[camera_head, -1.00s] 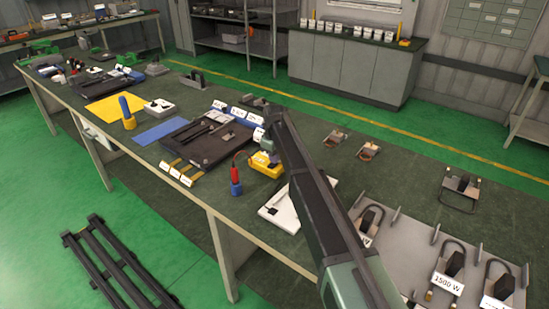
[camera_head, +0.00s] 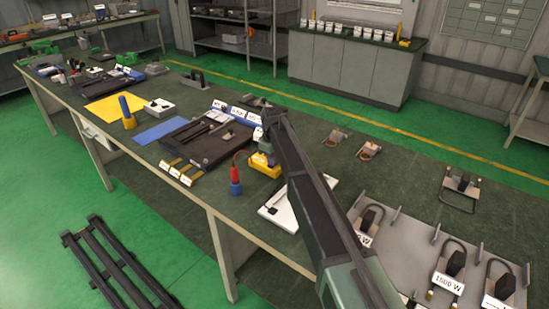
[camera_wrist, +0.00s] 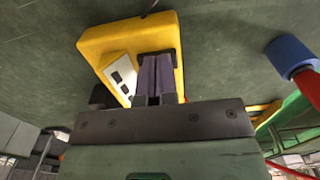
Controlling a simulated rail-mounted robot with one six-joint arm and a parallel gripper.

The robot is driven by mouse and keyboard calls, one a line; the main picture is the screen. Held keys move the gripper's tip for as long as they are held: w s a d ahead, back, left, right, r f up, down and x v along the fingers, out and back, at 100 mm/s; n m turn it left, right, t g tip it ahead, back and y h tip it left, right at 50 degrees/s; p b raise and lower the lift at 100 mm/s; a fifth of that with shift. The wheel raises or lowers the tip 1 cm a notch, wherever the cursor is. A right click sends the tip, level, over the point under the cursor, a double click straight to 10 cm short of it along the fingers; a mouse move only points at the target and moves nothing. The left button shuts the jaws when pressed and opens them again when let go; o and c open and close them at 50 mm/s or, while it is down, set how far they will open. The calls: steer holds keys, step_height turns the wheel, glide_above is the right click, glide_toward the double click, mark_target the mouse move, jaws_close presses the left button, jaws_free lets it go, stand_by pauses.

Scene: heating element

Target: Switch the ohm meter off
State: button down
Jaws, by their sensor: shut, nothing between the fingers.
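The ohm meter looks to be the yellow box (camera_head: 262,166) on the workbench, partly hidden behind my arm in the head view. In the wrist view the yellow meter (camera_wrist: 105,38) shows a pale panel (camera_wrist: 118,75) with small dark buttons or switches. My gripper (camera_wrist: 155,62) is shut and empty, its fingers over the meter's face beside the panel. I cannot tell whether the fingertips touch the meter. The display and the switch state cannot be made out.
A red and blue probe (camera_head: 235,180) stands left of the meter, and its blue part (camera_wrist: 290,55) shows in the wrist view. A white board (camera_head: 280,212) lies in front. A dark tray (camera_head: 200,150) lies to the left, heating elements (camera_head: 450,262) to the right.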

mark_target(270, 166)
steer(key=shift+r, duration=0.1)
step_height(270, 166, up, 14)
steer(key=p, duration=1.4)
steer(key=f+b, duration=0.9)
steer(key=s+f+b, duration=0.1)
steer(key=f+b, duration=0.4)
steer(key=shift+a+f, duration=0.15)
steer(key=shift+a, duration=0.2)
